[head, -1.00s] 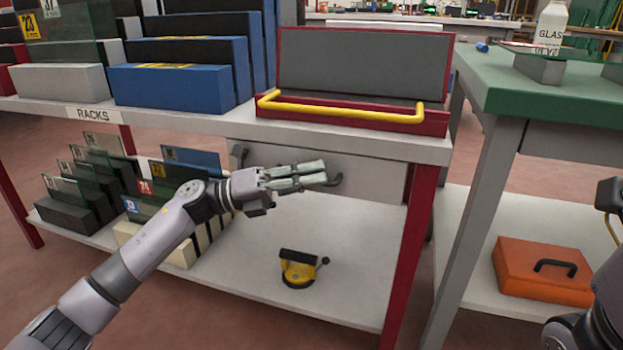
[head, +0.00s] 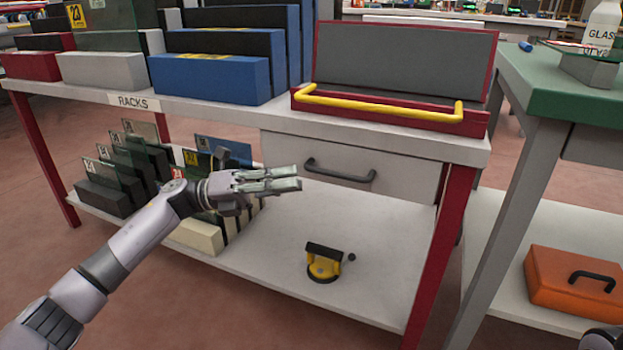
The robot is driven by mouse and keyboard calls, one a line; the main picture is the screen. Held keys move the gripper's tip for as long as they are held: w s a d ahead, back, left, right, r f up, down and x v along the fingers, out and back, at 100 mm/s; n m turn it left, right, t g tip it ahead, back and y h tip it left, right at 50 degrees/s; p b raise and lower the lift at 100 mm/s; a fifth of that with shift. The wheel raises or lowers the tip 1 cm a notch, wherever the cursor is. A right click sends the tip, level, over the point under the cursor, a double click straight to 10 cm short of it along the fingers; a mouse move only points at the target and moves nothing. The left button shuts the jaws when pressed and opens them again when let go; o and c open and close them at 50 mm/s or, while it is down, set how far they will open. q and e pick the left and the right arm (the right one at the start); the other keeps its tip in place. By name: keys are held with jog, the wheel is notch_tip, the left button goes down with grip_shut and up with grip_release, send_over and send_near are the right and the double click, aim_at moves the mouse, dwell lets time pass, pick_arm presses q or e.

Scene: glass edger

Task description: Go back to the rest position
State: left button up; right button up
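My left gripper (head: 300,179) reaches in from the left, in front of the racks bench and above its lower shelf. Its two fingers lie close along each other, pointing right, with nothing seen between them. The tips are a little left of the dark handle (head: 340,171) of the grey drawer (head: 405,182), apart from it in the picture. The drawer looks closed. My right gripper is out of view; only a small piece of my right arm shows at the bottom right corner.
A yellow suction lifter (head: 323,268) stands on the lower shelf (head: 375,290), near glass pieces in small racks (head: 103,200). A red tray with a yellow bar (head: 378,104) sits on top. Right are a green-topped table (head: 560,95) and an orange case (head: 575,284).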

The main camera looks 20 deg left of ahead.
pick_arm(q)
jog(key=shift+s+a+f, duration=0.1)
jog(key=shift+s+a, duration=0.1)
jog(key=shift+a, duration=0.35)
jog(key=shift+d, duration=0.1)
